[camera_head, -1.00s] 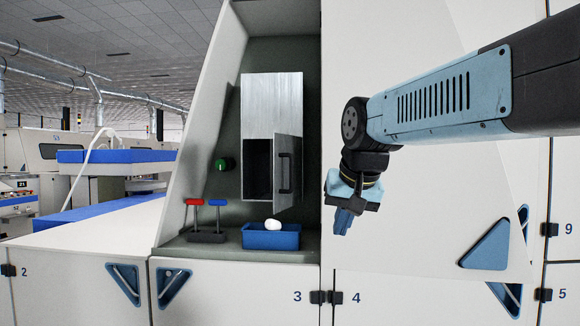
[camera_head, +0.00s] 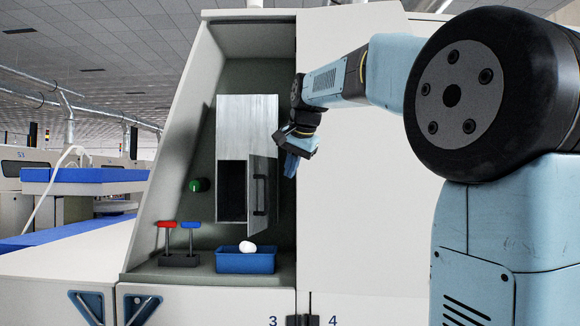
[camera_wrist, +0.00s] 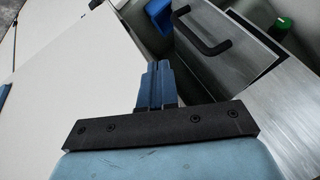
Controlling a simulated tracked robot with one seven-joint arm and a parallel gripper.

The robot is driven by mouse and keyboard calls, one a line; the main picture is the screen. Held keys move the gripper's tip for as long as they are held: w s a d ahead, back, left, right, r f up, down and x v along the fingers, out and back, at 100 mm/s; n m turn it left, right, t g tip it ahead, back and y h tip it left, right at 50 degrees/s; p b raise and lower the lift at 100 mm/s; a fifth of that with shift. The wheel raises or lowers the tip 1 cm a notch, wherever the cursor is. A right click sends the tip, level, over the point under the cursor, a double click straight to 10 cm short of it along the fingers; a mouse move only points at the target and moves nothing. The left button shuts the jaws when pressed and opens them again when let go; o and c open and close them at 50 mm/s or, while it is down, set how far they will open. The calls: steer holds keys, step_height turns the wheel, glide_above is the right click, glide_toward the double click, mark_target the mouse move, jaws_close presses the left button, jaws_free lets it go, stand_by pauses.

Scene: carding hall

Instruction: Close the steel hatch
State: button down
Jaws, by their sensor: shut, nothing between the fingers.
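The steel hatch (camera_head: 264,188) is a small grey door with a dark bar handle on the lower part of a brushed steel box (camera_head: 247,123). It stands open, swung outward with its hinge side at the right, and the dark opening shows at its left. In the wrist view the hatch (camera_wrist: 228,66) and its black handle are at the upper right. My gripper (camera_head: 290,166) is just right of the hatch, apart from it, in front of the recess's right edge. Its blue fingers also show in the wrist view (camera_wrist: 157,75), closed together and empty.
A blue bin (camera_head: 235,263) with a white lump (camera_head: 248,247) in it stands below the hatch. Red and blue levers (camera_head: 179,241) and a green knob (camera_head: 198,185) are to the left. White panels (camera_head: 375,220) lie to the right.

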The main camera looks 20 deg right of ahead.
steer(key=w+a+f, duration=0.3)
steer(key=w+f, duration=0.2)
steer(key=w, duration=0.2)
steer(key=shift+f, duration=0.2)
steer(key=shift+d, duration=0.1)
